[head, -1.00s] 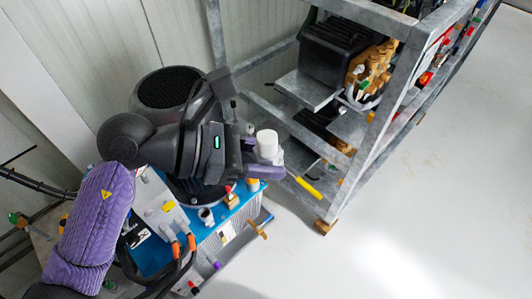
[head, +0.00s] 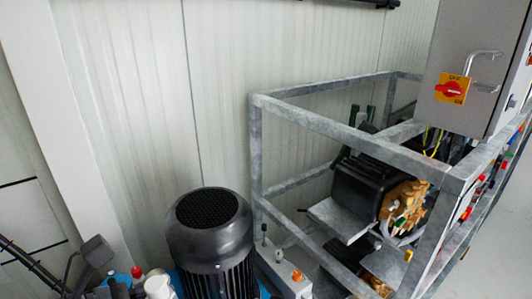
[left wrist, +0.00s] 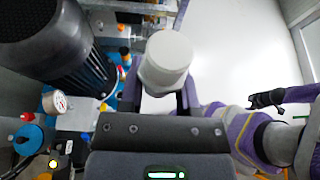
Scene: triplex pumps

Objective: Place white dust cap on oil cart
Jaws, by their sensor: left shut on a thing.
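The white dust cap (left wrist: 168,52) shows large in the left wrist view. My left gripper (left wrist: 166,88) is shut on it, with one purple finger on each side. The left gripper and cap are not clearly seen in the head view. The blue-topped unit that I take for the oil cart shows at the bottom of the head view, with a black finned motor (head: 208,245) on it. Its motor also shows in the left wrist view (left wrist: 55,45), left of the cap and apart from it. Most of the cart is cut off in the head view.
A grey metal frame (head: 350,135) holding a black and brass pump (head: 375,195) stands right of the motor. A grey switch box (head: 470,65) is above it. A pressure gauge (left wrist: 58,102) and small fittings crowd the cart. Pale floor (left wrist: 240,50) is open beyond the cap.

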